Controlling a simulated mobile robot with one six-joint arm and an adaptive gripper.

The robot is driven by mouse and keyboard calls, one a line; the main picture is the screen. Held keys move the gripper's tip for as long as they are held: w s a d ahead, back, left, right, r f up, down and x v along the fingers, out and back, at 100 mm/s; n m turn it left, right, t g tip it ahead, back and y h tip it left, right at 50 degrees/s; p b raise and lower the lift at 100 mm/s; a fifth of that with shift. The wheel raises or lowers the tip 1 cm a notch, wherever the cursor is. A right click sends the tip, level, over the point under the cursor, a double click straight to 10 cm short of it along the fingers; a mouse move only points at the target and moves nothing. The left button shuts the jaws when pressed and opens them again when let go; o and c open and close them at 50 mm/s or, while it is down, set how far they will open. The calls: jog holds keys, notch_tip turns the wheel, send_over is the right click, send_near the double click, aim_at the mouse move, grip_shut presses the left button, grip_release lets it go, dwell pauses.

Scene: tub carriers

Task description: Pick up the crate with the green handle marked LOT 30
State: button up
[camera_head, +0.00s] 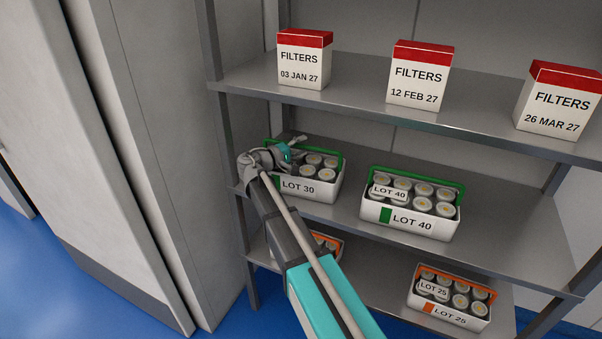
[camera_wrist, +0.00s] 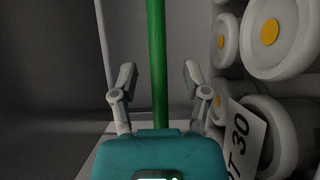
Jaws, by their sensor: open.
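The LOT 30 crate (camera_head: 312,188) is white with a green handle (camera_head: 330,152) and holds several white round tubs. It stands at the left of the middle shelf, partly hidden by my arm. My gripper (camera_head: 296,147) is at the handle, over the crate's left part. In the wrist view, the green handle (camera_wrist: 156,60) runs between the two open fingers of my gripper (camera_wrist: 156,80), with a gap on each side. The LOT 30 tag (camera_wrist: 246,140) and tubs show at the right there.
A LOT 40 crate (camera_head: 409,223), also green-handled, stands to the right on the same shelf. Orange-handled crates, one marked LOT 25 (camera_head: 449,312), stand on the lower shelf. Filter boxes (camera_head: 420,76) stand on the shelf above. A shelf post (camera_head: 236,190) is close left.

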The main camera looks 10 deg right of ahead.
grip_shut()
jog(key=shift+r, duration=0.2)
dwell(0.6)
notch_tip(320, 180, up, 3)
jog(key=p, duration=0.3)
jog(key=s+a+r+p, duration=0.1)
jog(key=s+r+p, duration=0.8)
jog(key=s, duration=0.5)
jog(key=shift+r+p, duration=0.35)
jog(key=shift+p, duration=0.15)
dwell(0.3)
